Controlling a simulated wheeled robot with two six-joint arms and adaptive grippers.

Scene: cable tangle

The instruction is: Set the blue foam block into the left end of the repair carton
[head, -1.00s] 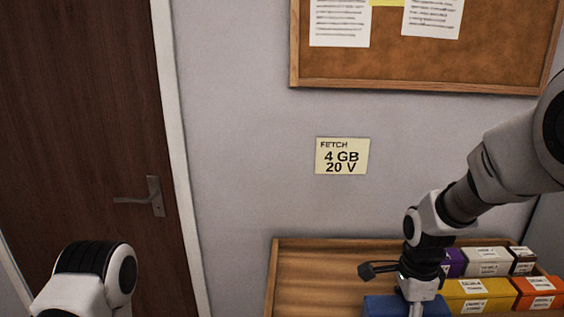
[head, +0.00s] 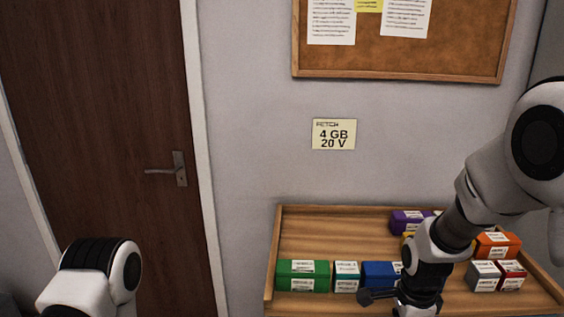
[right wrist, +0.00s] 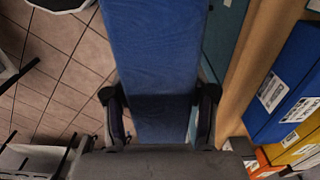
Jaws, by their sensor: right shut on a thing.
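The blue foam block (right wrist: 150,55) is a long, plain blue bar in the right wrist view, running from the top edge down between my fingers. My right gripper (right wrist: 160,112) is shut on it, with one dark finger against each side. I cannot make out the repair carton in either view.
A wooden shelf (head: 330,232) holds several labelled boxes, including green (head: 302,283), blue (head: 380,268), purple (head: 404,222) and orange (head: 497,240) ones. A brown door (head: 95,120) stands left. Tiled floor (right wrist: 65,60) lies under the block.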

